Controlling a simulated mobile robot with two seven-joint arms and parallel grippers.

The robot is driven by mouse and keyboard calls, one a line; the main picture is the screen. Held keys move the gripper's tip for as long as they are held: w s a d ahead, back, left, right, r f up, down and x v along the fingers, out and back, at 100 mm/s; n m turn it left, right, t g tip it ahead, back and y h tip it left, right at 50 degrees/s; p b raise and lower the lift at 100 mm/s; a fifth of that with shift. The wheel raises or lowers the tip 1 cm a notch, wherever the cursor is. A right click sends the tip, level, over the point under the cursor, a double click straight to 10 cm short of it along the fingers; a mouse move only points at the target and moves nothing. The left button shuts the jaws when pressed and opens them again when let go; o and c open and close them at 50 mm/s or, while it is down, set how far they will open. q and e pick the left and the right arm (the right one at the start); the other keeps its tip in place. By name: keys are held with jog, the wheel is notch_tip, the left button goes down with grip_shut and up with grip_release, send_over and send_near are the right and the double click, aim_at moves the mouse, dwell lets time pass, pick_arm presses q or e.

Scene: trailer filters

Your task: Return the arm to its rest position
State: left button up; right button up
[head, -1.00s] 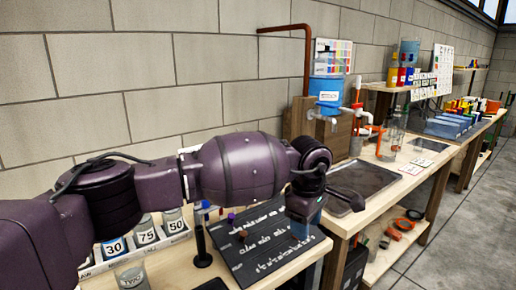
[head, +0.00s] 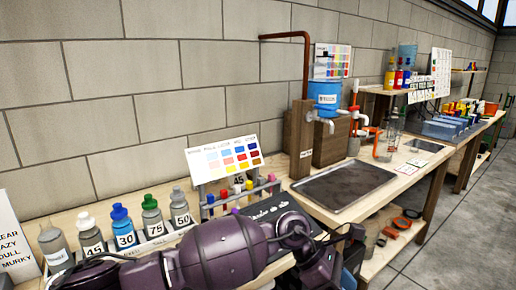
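My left arm comes in low from the left, and its purple links cover the front of the near bench. The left gripper (head: 347,236) is at the end of this arm, near the bench's right front edge. It is dark and small in the picture, and I cannot see whether its fingers are apart. I see nothing clearly held in it. My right gripper is not in view.
A blue tank (head: 325,97) and a dark tray (head: 343,187) are on the farther bench.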

pick_arm(q)
jog(key=s+a+r+n+t+h+p, duration=0.2)
jog(key=s+a+r+n+t+h, duration=0.15)
jog(key=n+h, duration=0.9)
jog(key=a+f+n+t+y+p, duration=0.1)
jog(key=a+f+n+t+y, duration=0.35)
jog(key=a+n+t, duration=0.75)
jog(key=a+f+n+t+y+p, duration=0.1)
jog(key=a+f+n+t+y, duration=0.35)
jog(key=n, duration=1.15)
jog(key=s+a+f+n+g+y, duration=0.1)
jog(key=s+a+f+n+y, duration=0.3)
jog(key=s+a, duration=0.3)
jog(key=s+a+f+n+g+y+p, duration=0.1)
jog(key=s+a+f+n+y, duration=0.3)
jog(key=s+a+n, duration=0.3)
jog(key=s+a+f+n+g+y, duration=0.2)
jog(key=s+a+f+n+y, duration=0.2)
jog(key=s+a, duration=0.3)
jog(key=a+n, duration=0.1)
jog(key=a, duration=0.2)
jog(key=shift+s+f+p, duration=0.15)
jog(key=shift+p, duration=0.2)
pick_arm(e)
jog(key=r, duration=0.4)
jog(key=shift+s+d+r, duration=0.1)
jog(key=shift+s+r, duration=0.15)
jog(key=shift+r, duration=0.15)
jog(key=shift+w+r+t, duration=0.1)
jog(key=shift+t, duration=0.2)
